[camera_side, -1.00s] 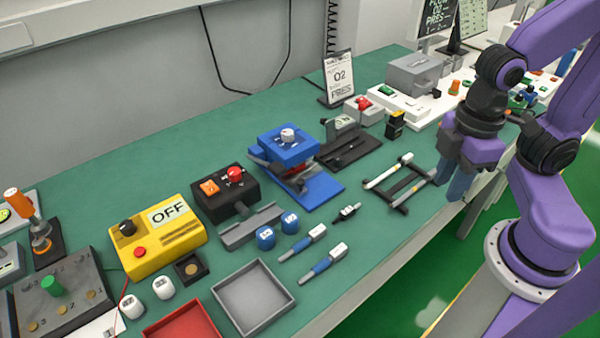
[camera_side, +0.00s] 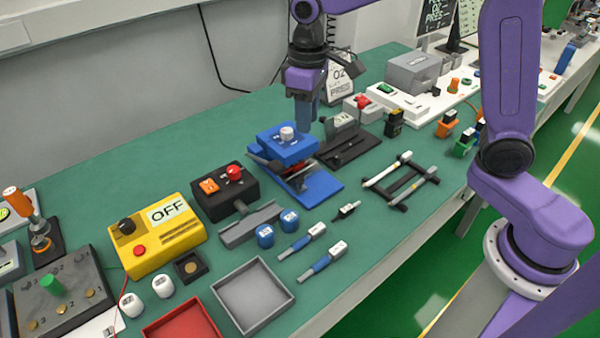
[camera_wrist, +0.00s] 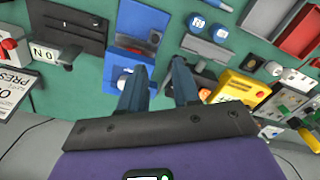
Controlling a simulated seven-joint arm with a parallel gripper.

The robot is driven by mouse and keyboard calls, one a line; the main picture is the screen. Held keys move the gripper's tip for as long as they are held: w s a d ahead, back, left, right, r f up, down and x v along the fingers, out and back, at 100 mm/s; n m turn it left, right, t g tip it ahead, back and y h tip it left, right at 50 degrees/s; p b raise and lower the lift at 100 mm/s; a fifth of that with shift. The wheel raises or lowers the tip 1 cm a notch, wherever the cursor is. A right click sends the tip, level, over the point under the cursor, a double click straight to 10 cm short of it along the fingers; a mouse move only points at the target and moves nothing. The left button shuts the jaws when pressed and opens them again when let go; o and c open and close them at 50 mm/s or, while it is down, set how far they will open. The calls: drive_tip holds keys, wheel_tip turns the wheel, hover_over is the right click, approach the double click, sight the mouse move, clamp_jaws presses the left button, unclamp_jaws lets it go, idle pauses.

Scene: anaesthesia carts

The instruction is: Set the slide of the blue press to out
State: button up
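The blue press (camera_side: 288,146) stands in the middle of the green table, with a pale round knob (camera_side: 287,132) on its top. Its flat blue base plate (camera_side: 318,189) reaches out toward the front right, with grey parts between plate and top. In the wrist view the press (camera_wrist: 143,22) is ahead of my fingers, partly hidden by the left one. My gripper (camera_side: 304,128) hangs fingers down just behind and right of the press top, apparently above the table. In the wrist view my gripper (camera_wrist: 159,68) is open and empty. I cannot tell which part is the slide.
A black box (camera_side: 225,192) with orange and red buttons stands left of the press. A grey-and-black fixture (camera_side: 347,142) stands close on its right. A sign (camera_side: 339,80) is behind my gripper. Blue-capped pieces (camera_side: 290,221) and a grey tray (camera_side: 253,297) lie in front.

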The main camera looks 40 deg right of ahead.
sight(300, 179)
drive_tip(key=shift+m, duration=0.3)
drive_tip(key=f, duration=0.6)
drive_tip(key=w+f, duration=0.1)
drive_tip(key=f, duration=0.4)
drive_tip(key=w+f, duration=0.1)
drive_tip(key=f, duration=0.5)
drive_tip(key=shift+w+d+f, duration=0.1)
drive_tip(key=shift+w+f, duration=0.15)
drive_tip(key=shift+f, duration=0.1)
